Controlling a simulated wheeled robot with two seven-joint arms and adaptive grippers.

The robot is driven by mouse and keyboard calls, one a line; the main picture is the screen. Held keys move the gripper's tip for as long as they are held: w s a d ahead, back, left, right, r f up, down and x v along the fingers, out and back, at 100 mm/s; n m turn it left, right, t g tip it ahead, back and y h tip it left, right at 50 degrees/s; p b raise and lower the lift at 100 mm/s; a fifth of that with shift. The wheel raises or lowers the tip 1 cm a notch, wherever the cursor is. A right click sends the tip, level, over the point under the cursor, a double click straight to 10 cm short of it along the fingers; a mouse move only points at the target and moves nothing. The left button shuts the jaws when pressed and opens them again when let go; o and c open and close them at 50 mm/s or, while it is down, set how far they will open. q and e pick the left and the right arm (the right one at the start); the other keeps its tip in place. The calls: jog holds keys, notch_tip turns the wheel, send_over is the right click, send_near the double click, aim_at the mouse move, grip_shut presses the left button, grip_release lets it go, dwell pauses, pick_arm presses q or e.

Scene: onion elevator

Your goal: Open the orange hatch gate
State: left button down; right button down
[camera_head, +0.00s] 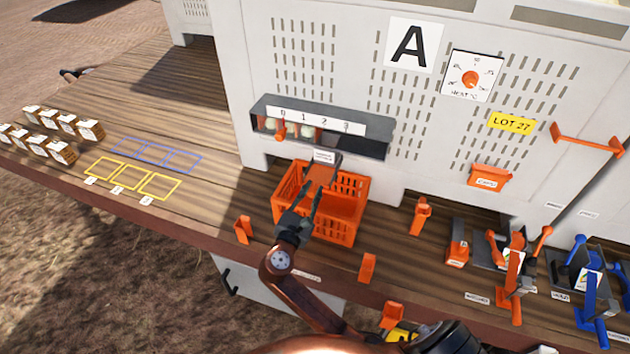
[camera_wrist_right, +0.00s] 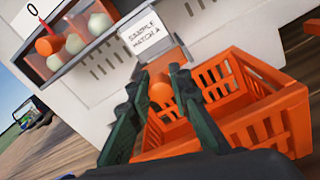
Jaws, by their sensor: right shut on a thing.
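The orange hatch gate (camera_head: 322,172) is a small plate below the label "SAMPLE HATCH A" on the white machine wall, above an orange crate (camera_head: 352,222). In the right wrist view its rounded orange knob (camera_wrist_right: 161,90) sits between the fingers. My right gripper (camera_head: 312,190) reaches up from the front over the crate and is shut on the gate's handle; its dark fingers (camera_wrist_right: 160,76) stand on both sides of the knob. The gripper partly hides the gate. My left gripper is not in view.
A numbered tray (camera_head: 350,142) with pale onions and an orange peg juts out just above the hatch. Orange brackets (camera_head: 368,267) stand along the table's front edge. Levers (camera_head: 512,275) stand at the right. Small boxes (camera_head: 60,150) and taped outlines lie at the left.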

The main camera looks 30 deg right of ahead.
jog(key=shift+f, duration=0.1)
jog(key=c, duration=1.7)
grip_release()
jog(key=shift+d, duration=0.1)
jog(key=shift+c, duration=0.2)
jog(key=v, duration=0.7)
jog(key=shift+a, duration=0.25)
jog(key=shift+s, duration=0.1)
